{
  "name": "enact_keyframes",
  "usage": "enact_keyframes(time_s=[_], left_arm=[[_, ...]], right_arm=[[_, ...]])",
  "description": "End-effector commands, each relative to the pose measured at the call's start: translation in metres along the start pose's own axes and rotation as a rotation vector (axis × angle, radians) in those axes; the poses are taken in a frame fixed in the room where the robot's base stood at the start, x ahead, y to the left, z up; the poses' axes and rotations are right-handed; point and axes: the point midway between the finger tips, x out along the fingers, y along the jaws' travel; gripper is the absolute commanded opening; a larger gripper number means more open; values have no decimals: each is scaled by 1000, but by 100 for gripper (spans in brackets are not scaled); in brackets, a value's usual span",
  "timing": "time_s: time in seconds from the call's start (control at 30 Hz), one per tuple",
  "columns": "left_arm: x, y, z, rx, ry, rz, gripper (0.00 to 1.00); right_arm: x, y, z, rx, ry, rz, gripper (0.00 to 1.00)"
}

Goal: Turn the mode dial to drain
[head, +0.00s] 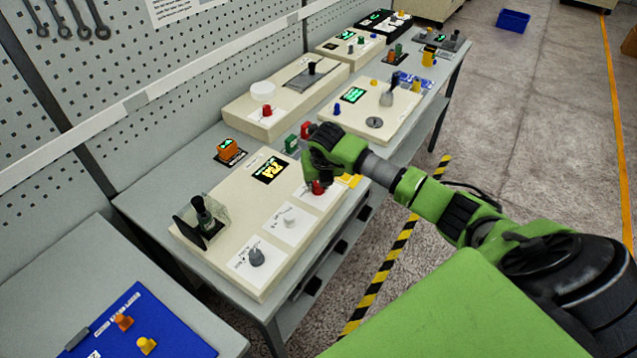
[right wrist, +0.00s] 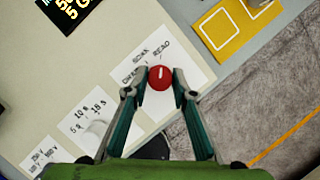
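The mode dial is a red knob (right wrist: 160,77) with a white pointer mark, on a white label card on the cream panel (right wrist: 60,110). In the head view the red knob (head: 318,188) shows partly below my right gripper. My right gripper (right wrist: 156,92) is open, with one fingertip on each side of the knob and visible gaps between. Whether it is lowered to knob height is unclear. My left gripper is not in view.
The same panel carries a white knob (head: 290,220), a grey knob (head: 256,257), a lit display (head: 270,171) and a dark spindle (head: 205,215). More panels stand farther along the bench.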

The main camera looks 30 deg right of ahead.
Motion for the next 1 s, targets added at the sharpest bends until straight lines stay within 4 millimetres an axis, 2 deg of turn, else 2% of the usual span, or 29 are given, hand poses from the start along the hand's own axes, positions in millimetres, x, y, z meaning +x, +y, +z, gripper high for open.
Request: enact_keyframes(time_s=[0.27,0.47,1.0], left_arm=[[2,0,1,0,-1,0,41],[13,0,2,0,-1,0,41],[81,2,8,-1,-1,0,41]], right_arm=[[0,0,0,-7,-1,3,3],[3,-2,0,-61,-2,24,3],[6,-5,0,-476,-4,195,3]])
